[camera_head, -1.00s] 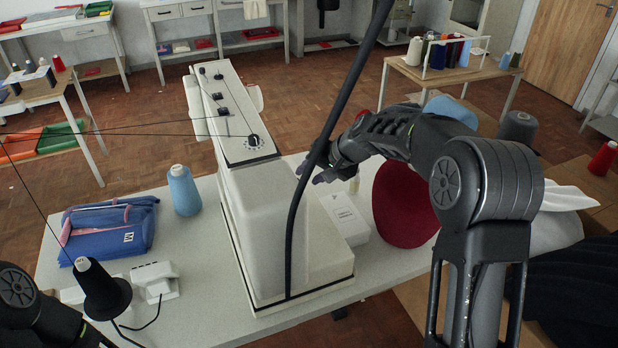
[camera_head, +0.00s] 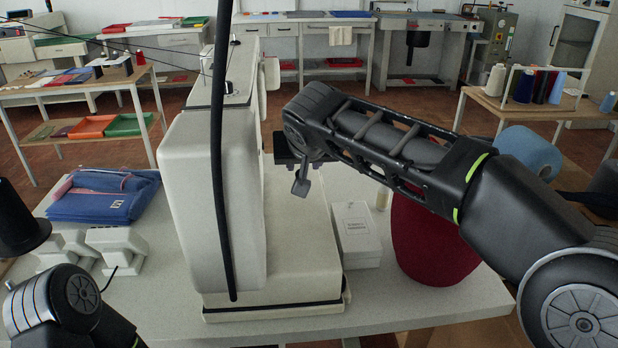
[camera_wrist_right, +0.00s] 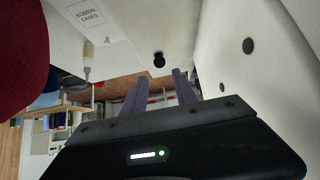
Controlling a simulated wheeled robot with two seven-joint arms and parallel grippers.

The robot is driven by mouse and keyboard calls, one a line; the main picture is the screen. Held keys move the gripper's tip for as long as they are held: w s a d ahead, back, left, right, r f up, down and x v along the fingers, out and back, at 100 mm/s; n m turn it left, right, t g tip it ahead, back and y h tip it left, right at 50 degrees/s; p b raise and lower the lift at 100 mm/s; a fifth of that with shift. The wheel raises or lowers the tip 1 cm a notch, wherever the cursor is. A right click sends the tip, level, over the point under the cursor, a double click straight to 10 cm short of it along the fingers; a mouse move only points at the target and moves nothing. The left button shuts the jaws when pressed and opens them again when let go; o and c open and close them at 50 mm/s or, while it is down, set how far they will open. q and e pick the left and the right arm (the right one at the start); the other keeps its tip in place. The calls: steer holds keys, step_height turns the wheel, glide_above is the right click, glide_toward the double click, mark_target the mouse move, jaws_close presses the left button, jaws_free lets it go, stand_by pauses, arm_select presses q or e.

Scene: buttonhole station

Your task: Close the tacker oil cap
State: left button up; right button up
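The white tacker machine (camera_head: 205,190) stands on the table in the head view. The right wrist view shows a small black round knob-like part (camera_wrist_right: 159,60) on a pale surface, just beyond my fingertips; I cannot tell whether it is the oil cap or if it is open. Dark round spots (camera_wrist_right: 248,45) mark the white machine wall at right. My right gripper (camera_wrist_right: 161,76) has two fingers apart with nothing between them; in the head view it is at the machine's right side, partly hidden by my forearm. My left arm shows at lower left, its gripper out of view.
A white box labelled bobbin cases (camera_head: 356,232) and a dark red rounded object (camera_head: 425,235) stand right of the machine. A blue pouch (camera_head: 105,195) and white blocks (camera_head: 115,248) lie left. A black cable or rod (camera_head: 220,150) crosses before the machine.

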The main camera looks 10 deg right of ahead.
steer(key=shift+d, duration=0.1)
steer(key=x, duration=0.8)
steer(key=shift+c, duration=0.5)
jaws_close()
